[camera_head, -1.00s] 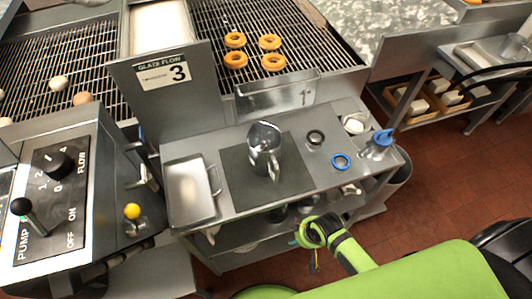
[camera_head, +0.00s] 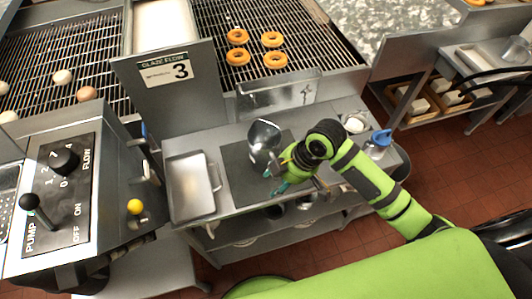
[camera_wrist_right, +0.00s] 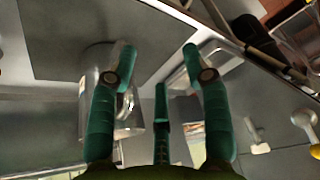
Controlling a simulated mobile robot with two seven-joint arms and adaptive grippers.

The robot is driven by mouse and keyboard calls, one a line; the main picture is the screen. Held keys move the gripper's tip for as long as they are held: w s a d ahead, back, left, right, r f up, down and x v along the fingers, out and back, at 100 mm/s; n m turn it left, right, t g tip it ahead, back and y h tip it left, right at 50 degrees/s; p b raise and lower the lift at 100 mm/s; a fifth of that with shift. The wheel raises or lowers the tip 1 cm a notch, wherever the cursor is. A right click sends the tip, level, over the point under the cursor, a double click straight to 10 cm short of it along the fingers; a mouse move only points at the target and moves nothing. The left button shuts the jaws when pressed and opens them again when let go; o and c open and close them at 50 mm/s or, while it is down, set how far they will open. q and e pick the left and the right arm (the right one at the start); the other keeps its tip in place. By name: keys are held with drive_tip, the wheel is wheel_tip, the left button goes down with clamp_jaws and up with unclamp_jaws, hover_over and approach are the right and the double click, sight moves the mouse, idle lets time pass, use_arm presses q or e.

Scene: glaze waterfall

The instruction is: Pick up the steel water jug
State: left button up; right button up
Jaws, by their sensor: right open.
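The steel water jug (camera_head: 264,138) stands upright on a dark grey mat (camera_head: 240,184) on the steel worktop, in the middle of the head view. My right gripper (camera_head: 274,181) is at the near side of the jug, low over the front part of the mat. Its teal fingers (camera_wrist_right: 155,58) are spread and empty in the right wrist view. Contact with the jug cannot be told. My left gripper is out of view.
A steel tray (camera_head: 190,188) lies left of the mat. A blue-topped container (camera_head: 380,140) stands at the right end of the worktop. A glaze flow sign panel (camera_head: 165,80) and a rack with doughnuts (camera_head: 272,39) are behind. My right arm hides part of the worktop.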

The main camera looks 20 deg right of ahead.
sight(268, 156)
drive_tip(key=w+d+r+n+g, duration=0.1)
drive_tip(key=w+d+r+n, duration=0.2)
drive_tip(key=w+r+n, duration=0.15)
drive_tip(key=shift+m, duration=0.35)
drive_tip(key=p+x, duration=0.3)
drive_tip(key=x, duration=0.2)
drive_tip(key=shift+f, duration=0.25)
drive_tip(key=shift+a+f, duration=0.2)
drive_tip(key=shift+f, duration=0.3)
clamp_jaws()
